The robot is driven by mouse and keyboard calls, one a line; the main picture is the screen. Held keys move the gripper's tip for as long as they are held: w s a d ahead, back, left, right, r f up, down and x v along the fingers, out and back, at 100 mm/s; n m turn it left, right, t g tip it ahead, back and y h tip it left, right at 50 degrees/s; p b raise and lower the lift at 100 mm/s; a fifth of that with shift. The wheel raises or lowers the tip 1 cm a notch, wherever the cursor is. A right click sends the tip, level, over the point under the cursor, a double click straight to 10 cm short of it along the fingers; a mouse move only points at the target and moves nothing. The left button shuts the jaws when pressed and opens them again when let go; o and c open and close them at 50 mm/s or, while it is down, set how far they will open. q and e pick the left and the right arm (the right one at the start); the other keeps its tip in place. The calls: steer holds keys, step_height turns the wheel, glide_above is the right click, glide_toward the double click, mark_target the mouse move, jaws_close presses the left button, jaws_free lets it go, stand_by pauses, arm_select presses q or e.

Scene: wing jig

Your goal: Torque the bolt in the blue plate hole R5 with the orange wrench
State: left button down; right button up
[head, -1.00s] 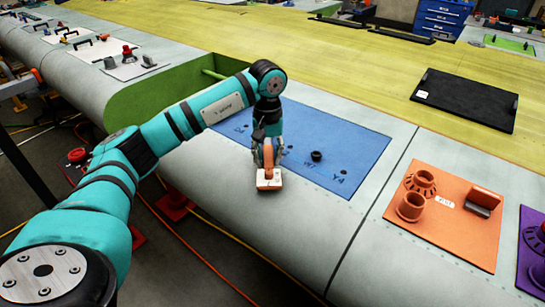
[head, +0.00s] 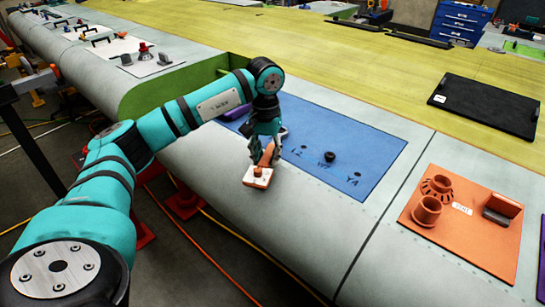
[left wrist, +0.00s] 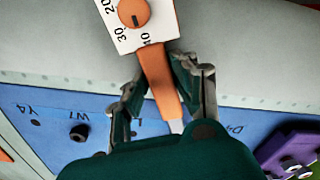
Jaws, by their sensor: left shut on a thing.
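My left gripper (head: 265,150) is shut on the orange wrench (left wrist: 163,78). Its white head with an orange dial (head: 257,177) hangs over the grey wing surface, just off the near edge of the blue plate (head: 378,150). In the left wrist view the dial head (left wrist: 133,14) points away from the plate, and the handle runs between the fingers. A dark bolt (head: 330,156) stands in the plate by the label W7; it also shows in the left wrist view (left wrist: 78,132). The wrench is apart from it. I cannot read a label R5. My right gripper is out of view.
A purple object (head: 236,112) lies on the plate's far left part, partly behind my arm; it also shows in the left wrist view (left wrist: 290,150). An orange board (head: 455,235) with orange fittings lies to the right, and a black mat (head: 485,105) behind it.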

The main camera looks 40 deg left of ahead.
mark_target(248, 158)
arm_select(q)
steer(key=shift+s+a+m, duration=0.1)
steer(key=shift+a+m, duration=0.2)
steer(key=shift+s+a+m, duration=0.15)
steer(key=shift+a+m, duration=0.55)
steer(key=shift+a, duration=0.1)
steer(key=shift+s+a+m+b, duration=0.1)
steer(key=shift+a+m+b, duration=0.2)
steer(key=shift+a+m, duration=0.25)
steer(key=shift+a+m, duration=1.15)
steer(key=shift+a, duration=0.25)
